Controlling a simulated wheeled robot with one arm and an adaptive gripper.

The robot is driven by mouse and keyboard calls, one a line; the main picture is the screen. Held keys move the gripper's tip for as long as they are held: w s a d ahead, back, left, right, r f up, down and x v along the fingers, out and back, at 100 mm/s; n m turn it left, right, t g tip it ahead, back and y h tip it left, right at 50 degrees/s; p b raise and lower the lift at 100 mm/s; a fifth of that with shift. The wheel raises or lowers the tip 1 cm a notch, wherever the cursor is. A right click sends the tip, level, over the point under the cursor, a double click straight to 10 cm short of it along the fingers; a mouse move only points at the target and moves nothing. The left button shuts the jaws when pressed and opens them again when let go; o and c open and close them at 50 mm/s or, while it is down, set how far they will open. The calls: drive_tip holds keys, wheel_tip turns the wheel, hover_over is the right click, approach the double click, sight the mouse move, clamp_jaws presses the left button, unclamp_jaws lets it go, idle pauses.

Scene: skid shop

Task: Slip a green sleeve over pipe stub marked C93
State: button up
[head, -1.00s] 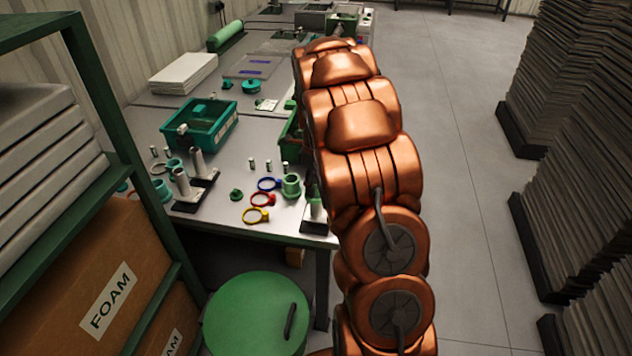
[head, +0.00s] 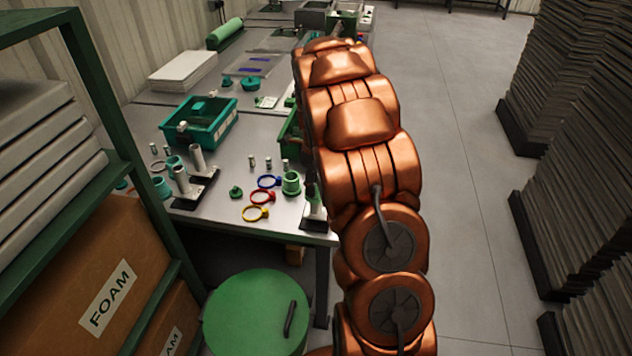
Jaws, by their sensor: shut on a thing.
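My arm hides my gripper. At the arm's left edge a pale upright stub (head: 314,211) stands on a dark base at the table's front right corner, with a dark green piece (head: 311,190) at its top. I cannot tell whether that piece touches the stub. A green sleeve (head: 291,183) stands on the table just left of it. Farther left, two grey pipe stubs (head: 197,160) (head: 181,180) stand on a black base (head: 204,188). Teal sleeves (head: 160,187) (head: 174,164) stand beside them. No C93 marking is readable.
A teal bin (head: 222,125) stands behind. A green drum (head: 250,315) and a shelf (head: 95,100) stand in front.

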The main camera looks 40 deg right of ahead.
drive_tip(key=shift+f+b, duration=0.3)
drive_tip(key=shift+f, duration=0.35)
idle(0.4)
drive_tip(key=o, duration=1.2)
drive_tip(key=shift+r, duration=0.1)
wheel_tip(320, 180, up, 11)
drive_tip(key=p, duration=0.2)
drive_tip(key=shift+p, duration=0.35)
idle(1.0)
idle(0.8)
